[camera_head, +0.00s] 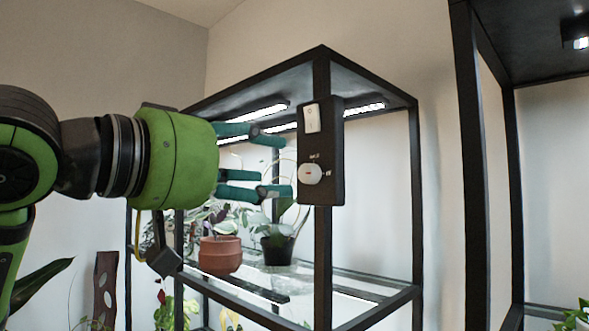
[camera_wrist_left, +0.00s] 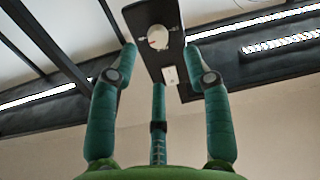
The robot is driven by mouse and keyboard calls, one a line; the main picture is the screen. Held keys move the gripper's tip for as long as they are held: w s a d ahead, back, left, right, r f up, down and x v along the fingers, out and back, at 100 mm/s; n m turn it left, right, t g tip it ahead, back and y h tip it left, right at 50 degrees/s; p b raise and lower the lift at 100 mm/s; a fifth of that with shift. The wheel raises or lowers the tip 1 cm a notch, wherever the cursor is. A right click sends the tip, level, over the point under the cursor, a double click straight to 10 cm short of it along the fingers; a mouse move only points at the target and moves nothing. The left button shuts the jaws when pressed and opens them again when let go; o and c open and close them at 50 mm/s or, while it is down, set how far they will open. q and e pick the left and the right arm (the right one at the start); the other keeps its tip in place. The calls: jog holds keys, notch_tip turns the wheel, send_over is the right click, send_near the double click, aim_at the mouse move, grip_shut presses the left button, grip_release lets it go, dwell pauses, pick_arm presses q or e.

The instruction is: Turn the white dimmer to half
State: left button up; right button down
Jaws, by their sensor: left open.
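The white dimmer (camera_head: 310,173) is a round knob on the lower part of a dark control plate (camera_head: 335,150) on the shelf frame's front post. A small mark shows at its right side. A white rocker switch (camera_head: 312,118) sits above it. My left gripper (camera_head: 284,165) is open, its teal fingers pointing at the plate from the left, apart from the knob in the picture. In the left wrist view the dimmer (camera_wrist_left: 158,37) lies between the spread fingertips of the left gripper (camera_wrist_left: 160,50), with nothing held. My right gripper is in neither view.
A black-framed shelf (camera_head: 322,245) with lit strips (camera_head: 255,110) stands behind the plate. A terracotta pot (camera_head: 220,254) and a dark pot (camera_head: 277,249) with plants stand on its glass shelf. Another black frame (camera_head: 470,150) rises at the right.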

aim_at(304, 170)
pick_arm(q)
jog(key=p+x, duration=0.1)
jog(key=x, duration=0.1)
jog(key=p+x, duration=0.1)
jog(key=x, duration=0.1)
jog(key=shift+s+d+r, duration=0.15)
jog(key=shift+s+r, duration=0.05)
jog(key=shift+s, duration=0.05)
jog(key=shift+x, duration=1.15)
jog(key=shift+f, duration=0.2)
jog(key=shift+a, duration=0.2)
grip_shut()
jog(key=shift+r, duration=0.1)
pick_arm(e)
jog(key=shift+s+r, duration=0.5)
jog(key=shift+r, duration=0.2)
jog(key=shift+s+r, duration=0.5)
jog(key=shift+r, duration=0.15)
